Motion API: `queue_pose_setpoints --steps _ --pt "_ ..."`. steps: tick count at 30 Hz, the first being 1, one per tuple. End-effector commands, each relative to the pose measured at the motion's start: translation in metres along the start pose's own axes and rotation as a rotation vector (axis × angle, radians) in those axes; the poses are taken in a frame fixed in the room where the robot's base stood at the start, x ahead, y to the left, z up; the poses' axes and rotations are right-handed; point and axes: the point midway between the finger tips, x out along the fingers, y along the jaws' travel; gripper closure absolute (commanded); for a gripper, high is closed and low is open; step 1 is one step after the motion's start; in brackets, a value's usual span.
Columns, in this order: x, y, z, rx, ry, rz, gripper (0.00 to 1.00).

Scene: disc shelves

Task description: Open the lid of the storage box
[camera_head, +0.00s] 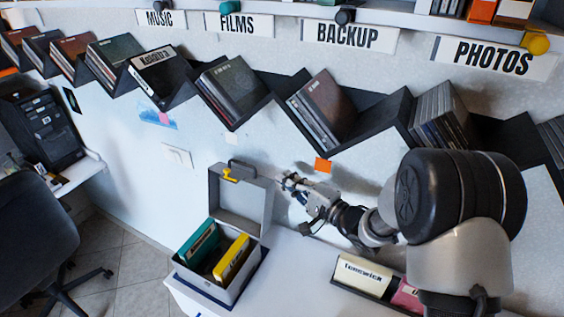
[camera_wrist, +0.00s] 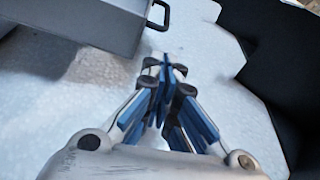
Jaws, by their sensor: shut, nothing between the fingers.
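The grey storage box (camera_head: 206,289) stands on the white table. Its lid (camera_head: 240,197) is tilted up at the back, so the inside shows. A teal case (camera_head: 199,243) and a yellow case (camera_head: 232,257) stand in the box. A dark handle with a yellow latch (camera_head: 231,175) is at the lid's top edge. My gripper (camera_head: 290,182) is just right of the lid and seems apart from it. In the wrist view my gripper (camera_wrist: 165,68) is shut and empty, with a grey metal part, likely the lid (camera_wrist: 75,22), at the upper left.
A tray with a cream "Fenswick" card (camera_head: 362,274) and a pink item (camera_head: 407,295) lies right on the table (camera_head: 290,262). A zigzag black disc shelf (camera_head: 375,125) runs along the wall above. An office chair (camera_head: 35,235) stands at left.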

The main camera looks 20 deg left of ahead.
Motion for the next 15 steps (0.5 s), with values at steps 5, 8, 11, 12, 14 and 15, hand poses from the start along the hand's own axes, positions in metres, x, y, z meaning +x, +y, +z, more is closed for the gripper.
queue_pose_setpoints --steps 5,8,11,12,14,15 --pt "0.028 0.001 0.001 -0.004 -0.001 0.0 1.0" --pt "0.048 0.002 0.001 -0.004 0.0 0.0 1.0" --pt "0.065 0.002 0.0 -0.005 0.001 0.001 1.0" --pt "0.071 0.001 0.0 -0.006 0.002 0.001 1.0" --pt "0.079 0.001 -0.001 -0.005 0.003 0.001 1.0" --pt "0.083 0.001 -0.001 -0.004 0.004 0.002 1.0"
